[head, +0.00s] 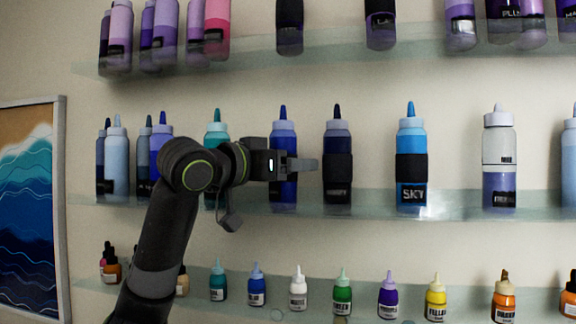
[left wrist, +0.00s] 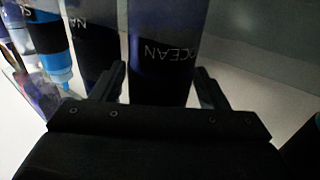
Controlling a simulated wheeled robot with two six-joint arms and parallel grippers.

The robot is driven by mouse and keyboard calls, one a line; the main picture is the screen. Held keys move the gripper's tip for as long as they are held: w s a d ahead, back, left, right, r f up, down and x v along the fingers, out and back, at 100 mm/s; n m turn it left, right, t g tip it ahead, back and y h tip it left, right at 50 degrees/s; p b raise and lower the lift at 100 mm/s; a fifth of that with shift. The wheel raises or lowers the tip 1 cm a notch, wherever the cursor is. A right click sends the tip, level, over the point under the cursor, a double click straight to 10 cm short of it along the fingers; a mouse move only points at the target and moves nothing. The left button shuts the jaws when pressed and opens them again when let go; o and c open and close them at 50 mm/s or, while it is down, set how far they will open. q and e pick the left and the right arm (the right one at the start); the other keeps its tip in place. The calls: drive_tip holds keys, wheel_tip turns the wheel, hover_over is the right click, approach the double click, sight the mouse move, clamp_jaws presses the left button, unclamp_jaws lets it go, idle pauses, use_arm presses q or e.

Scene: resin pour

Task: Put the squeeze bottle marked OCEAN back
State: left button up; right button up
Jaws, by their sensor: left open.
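The OCEAN bottle (head: 284,138) is deep blue with a black band and a blue nozzle. It stands upright on the middle glass shelf (head: 450,206), partly hidden behind my left gripper (head: 304,164) in the head view. In the left wrist view, the OCEAN label (left wrist: 168,53) appears upside down, and the bottle stands between the two spread fingers of my left gripper (left wrist: 160,85). The jaws are open; I cannot tell whether either finger touches the bottle. My right gripper is in neither view.
A dark navy bottle (head: 337,143) stands close to the right of OCEAN, then the SKY bottle (head: 411,140). A teal bottle (head: 216,130) is to its left, partly behind my arm. Small bottles line the lower shelf (head: 370,318); purple bottles stand above. Shelf room shows right of SKY.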

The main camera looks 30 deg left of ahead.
use_arm(q)
drive_tip(key=shift+r, duration=0.1)
drive_tip(key=shift+s, duration=0.1)
drive_tip(key=b+v, duration=0.4)
drive_tip(key=v, duration=0.7)
drive_tip(key=shift+s, duration=0.4)
drive_tip(key=shift+a, duration=0.1)
